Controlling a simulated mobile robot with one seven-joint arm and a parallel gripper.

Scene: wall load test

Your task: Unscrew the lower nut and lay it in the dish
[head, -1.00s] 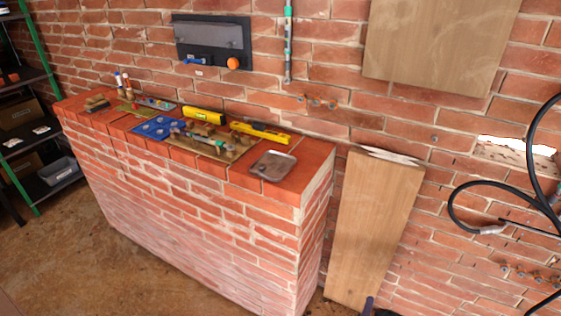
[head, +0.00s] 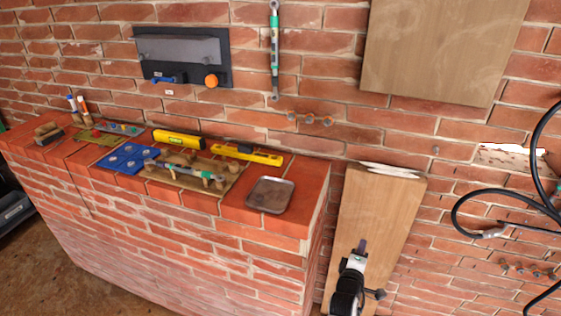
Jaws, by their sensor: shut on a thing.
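A shallow grey metal dish (head: 283,188) lies at the right end of the brick ledge in the head view; a small brownish mark or item shows inside. A slim upright bar with a green sleeve (head: 275,50) is fixed to the wall above. Its lower end (head: 275,97) has a small fitting, too small to tell whether a nut is on it. My gripper (head: 361,247) is low in front of the leaning board, right of and below the dish. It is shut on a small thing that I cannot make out.
A wooden board (head: 385,215) leans against the wall behind my gripper. Yellow levels (head: 178,139), a blue tray (head: 125,158) and tools crowd the ledge (head: 232,212) left of the dish. Fittings (head: 309,120) stick out of the wall. A black hose (head: 460,205) loops at the right.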

